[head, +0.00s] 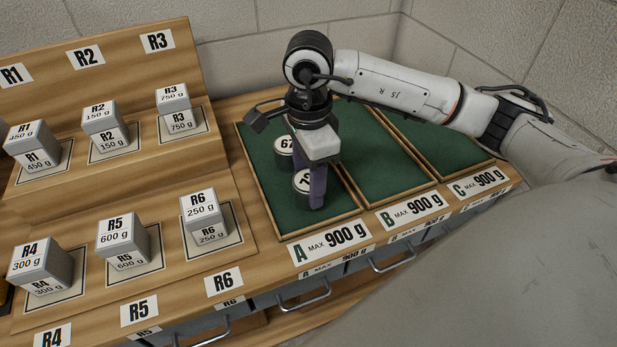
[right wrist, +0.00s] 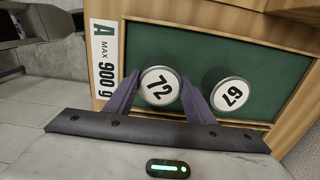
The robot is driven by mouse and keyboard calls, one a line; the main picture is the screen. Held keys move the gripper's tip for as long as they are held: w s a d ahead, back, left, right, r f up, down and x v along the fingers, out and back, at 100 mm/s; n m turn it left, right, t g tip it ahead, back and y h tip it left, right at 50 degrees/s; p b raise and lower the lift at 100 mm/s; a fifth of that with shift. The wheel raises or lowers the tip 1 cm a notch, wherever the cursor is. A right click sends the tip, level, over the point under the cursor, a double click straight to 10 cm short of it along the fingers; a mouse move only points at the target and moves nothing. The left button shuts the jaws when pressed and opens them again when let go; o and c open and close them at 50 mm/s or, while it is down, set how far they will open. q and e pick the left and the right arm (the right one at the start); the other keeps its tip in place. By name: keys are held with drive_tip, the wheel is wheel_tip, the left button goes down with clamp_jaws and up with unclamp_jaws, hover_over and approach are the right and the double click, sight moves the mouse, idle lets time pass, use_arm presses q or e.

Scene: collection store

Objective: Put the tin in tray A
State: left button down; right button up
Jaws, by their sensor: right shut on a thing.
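Tray A (head: 262,165) is a wood-rimmed tray lined with green, marked "MAX 900 g"; its green floor (right wrist: 205,48) also shows in the right wrist view. Two round tins with white tops are in it. My right gripper (head: 309,196) points down into tray A, shut on the nearer tin (head: 301,183), which reads 72 in the right wrist view (right wrist: 158,86). A purple finger partly hides this tin in the head view. The other tin, 67 (head: 285,147), is beside it, outside the fingers (right wrist: 231,95). My left gripper is not in view.
Tray B (head: 382,165) and tray C (head: 440,143) lie to the right, with no tins visible in them. Grey labelled blocks, such as R6 (head: 202,212) and R3 (head: 173,97), stand on the stepped wooden rack at left. Drawer handles (head: 303,300) line the front.

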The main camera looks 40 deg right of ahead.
drive_tip(key=shift+f, duration=0.15)
drive_tip(key=o, duration=1.1)
wheel_tip(320, 180, up, 12)
drive_tip(key=shift+r, duration=0.2)
